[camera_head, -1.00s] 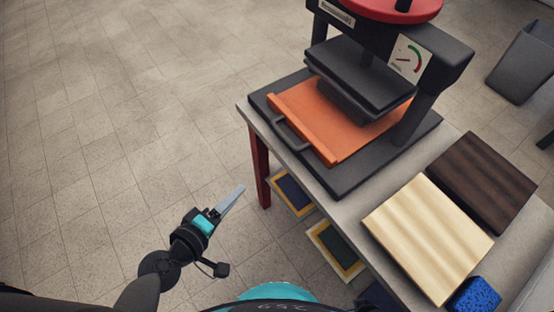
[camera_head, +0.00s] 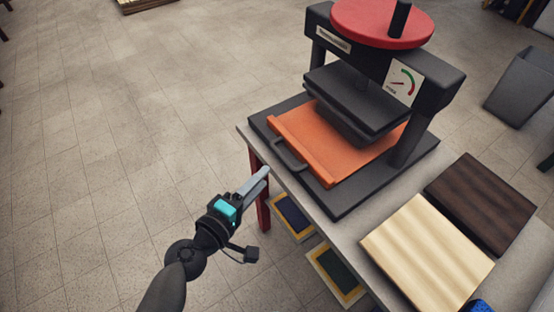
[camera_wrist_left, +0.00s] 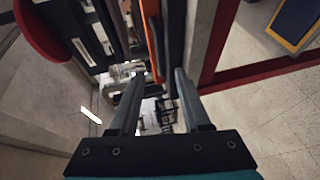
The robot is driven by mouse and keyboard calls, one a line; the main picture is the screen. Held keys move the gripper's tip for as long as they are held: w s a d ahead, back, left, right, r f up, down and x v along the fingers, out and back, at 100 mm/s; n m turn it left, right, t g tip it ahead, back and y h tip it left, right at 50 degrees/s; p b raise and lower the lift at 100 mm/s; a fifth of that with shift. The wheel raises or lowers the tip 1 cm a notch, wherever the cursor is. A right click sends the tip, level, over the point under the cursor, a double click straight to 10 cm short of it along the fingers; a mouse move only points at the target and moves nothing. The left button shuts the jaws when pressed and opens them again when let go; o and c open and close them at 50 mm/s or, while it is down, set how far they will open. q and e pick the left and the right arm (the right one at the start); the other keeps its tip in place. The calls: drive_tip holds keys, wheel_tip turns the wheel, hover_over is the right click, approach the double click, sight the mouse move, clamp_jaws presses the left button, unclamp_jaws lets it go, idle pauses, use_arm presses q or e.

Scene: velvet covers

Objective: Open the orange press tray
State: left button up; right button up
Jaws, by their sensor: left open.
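The orange press tray (camera_head: 315,148) lies flat in the black press (camera_head: 369,95), under its dark upper plate. Its dark bar handle (camera_head: 288,155) sticks out at the tray's front left edge. My left gripper (camera_head: 262,175) is a little short of the handle, apart from it, by the table's edge. In the left wrist view the two fingers of my left gripper (camera_wrist_left: 157,75) stand apart with nothing between them. A strip of orange tray (camera_wrist_left: 152,40) shows beyond the fingertips there. My right gripper is not in view.
The press stands on a grey table (camera_head: 350,221) with red legs (camera_head: 259,190). A pale wooden board (camera_head: 427,253) and a dark one (camera_head: 481,203) lie at its right. Framed panels (camera_head: 336,274) sit below the table. A grey bin (camera_head: 521,90) stands at the far right. Floor at left is clear.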

use_arm(q)
drive_tip(key=x, duration=0.7)
drive_tip(key=shift+w+d+f, duration=0.1)
drive_tip(key=shift+w+d, duration=0.05)
clamp_jaws()
idle(1.2)
